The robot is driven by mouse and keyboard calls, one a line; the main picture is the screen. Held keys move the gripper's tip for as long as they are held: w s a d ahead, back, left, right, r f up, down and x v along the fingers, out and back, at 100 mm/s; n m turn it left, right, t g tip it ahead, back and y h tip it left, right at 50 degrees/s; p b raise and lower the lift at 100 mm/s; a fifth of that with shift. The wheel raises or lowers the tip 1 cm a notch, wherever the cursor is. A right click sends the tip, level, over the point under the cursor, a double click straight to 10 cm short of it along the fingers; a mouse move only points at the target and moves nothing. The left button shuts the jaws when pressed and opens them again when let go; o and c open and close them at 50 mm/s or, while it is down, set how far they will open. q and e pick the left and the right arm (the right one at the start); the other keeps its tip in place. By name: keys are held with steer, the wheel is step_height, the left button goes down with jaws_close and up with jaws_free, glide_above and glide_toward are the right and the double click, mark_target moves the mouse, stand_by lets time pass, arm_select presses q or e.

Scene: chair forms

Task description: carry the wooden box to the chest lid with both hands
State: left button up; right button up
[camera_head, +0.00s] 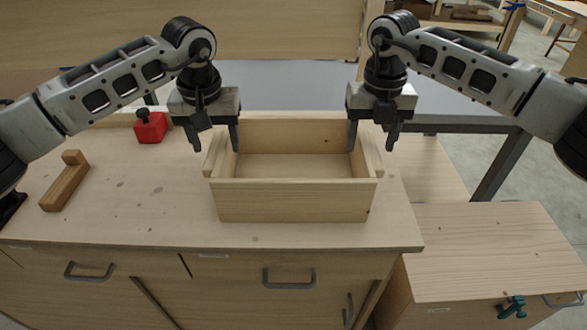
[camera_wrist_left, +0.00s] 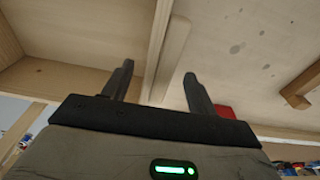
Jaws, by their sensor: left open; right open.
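The wooden box (camera_head: 292,201) is open-topped and empty, and stands on the workbench top with a wooden strip handle on its left and right sides. The chest lid (camera_head: 490,252) is the flat wooden top of a lower chest at the right. My left gripper (camera_head: 215,146) is open above the box's left side. In the left wrist view its fingers (camera_wrist_left: 158,88) point at the box's left handle strip (camera_wrist_left: 170,50), one towards each side of it. My right gripper (camera_head: 371,143) is open above the box's right side. Neither gripper visibly holds anything.
A red block with a black knob (camera_head: 151,128) and a wooden angled piece (camera_head: 65,182) stand on the left of the workbench (camera_head: 130,215). A teal clamp (camera_head: 511,307) is on the chest's front. A dark metal frame (camera_head: 503,163) stands behind the chest. The chest lid is clear.

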arm_select(q)
steer(key=shift+w+f, duration=0.15)
steer(key=shift+f, duration=0.8)
arm_select(e)
steer(key=shift+f, duration=0.95)
arm_select(q)
jaws_close()
arm_select(e)
jaws_close()
arm_select(q)
steer(key=shift+r, duration=0.1)
arm_select(e)
steer(key=shift+r, duration=0.1)
